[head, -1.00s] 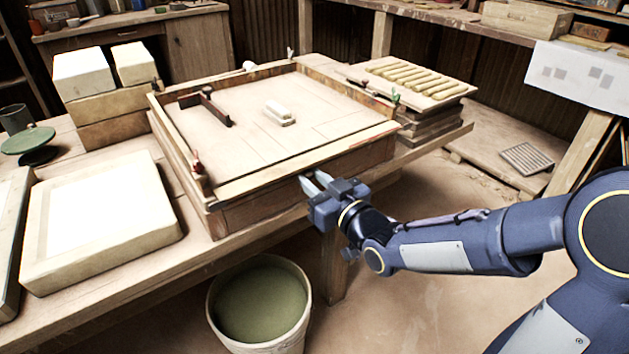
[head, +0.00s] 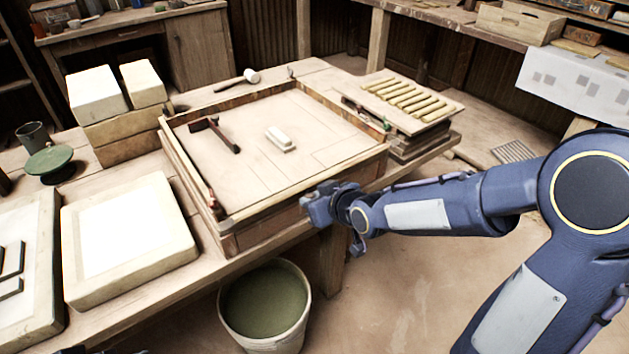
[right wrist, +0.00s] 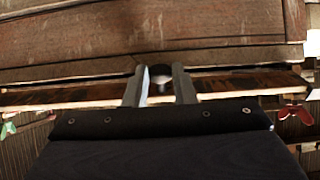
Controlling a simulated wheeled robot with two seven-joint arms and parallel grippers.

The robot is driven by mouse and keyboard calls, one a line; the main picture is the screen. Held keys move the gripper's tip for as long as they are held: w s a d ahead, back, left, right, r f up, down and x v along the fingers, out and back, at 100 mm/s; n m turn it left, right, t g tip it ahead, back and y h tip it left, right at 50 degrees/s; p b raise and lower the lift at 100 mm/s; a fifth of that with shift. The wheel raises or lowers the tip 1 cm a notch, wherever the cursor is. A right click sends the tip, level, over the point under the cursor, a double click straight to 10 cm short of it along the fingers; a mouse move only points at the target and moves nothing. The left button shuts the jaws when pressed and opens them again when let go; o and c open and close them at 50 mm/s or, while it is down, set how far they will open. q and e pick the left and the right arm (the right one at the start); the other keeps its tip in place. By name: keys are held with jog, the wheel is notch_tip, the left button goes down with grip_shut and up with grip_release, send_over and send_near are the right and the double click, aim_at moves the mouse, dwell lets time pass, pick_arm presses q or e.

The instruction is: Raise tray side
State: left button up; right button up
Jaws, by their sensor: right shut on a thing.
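The wooden tray (head: 268,150) stands on the bench, with raised walls around a pale bed. Its near side (head: 300,190) runs along the bench's front edge; I cannot tell whether it is raised at all. My right gripper (head: 318,203) is at the middle of that side. In the right wrist view my right gripper (right wrist: 160,88) is shut on a small round knob (right wrist: 160,73) at the tray side (right wrist: 70,98). The fingers partly hide the knob. A red wing nut (right wrist: 296,113) and a green wing nut (right wrist: 8,130) sit near the side's ends. My left gripper is not in view.
A dark T-shaped tool (head: 218,135) and a pale block (head: 280,139) lie in the tray. A mallet (head: 240,80) lies behind it. Pale slabs (head: 125,240) are at left, stacked boards with bars (head: 425,125) at right. A bucket (head: 265,305) stands below in front.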

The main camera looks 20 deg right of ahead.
aim_at(306, 184)
jog(key=r+g+h+p, duration=0.1)
jog(key=g+p, duration=0.2)
jog(key=p, duration=0.2)
jog(key=w+r+g+h+p, duration=0.1)
jog(key=r+g+p, duration=0.1)
jog(key=p, duration=0.4)
jog(key=w+r+g+h+p, duration=0.1)
jog(key=g+p, duration=0.2)
jog(key=p, duration=0.3)
jog(key=shift+a+r+g, duration=0.2)
jog(key=shift+a+g, duration=0.1)
jog(key=shift+a, duration=0.1)
jog(key=shift+w+a+g+h+p, duration=0.15)
jog(key=shift+w+g+h+p, duration=0.3)
jog(key=shift+g+p, duration=0.8)
jog(key=o, duration=0.9)
jog(key=shift+r, duration=0.1)
notch_tip(306, 184, up, 7)
jog(key=shift+w+f+b, duration=0.15)
jog(key=shift+f+b, duration=0.05)
jog(key=shift+b, duration=0.3)
jog(key=shift+r, duration=0.55)
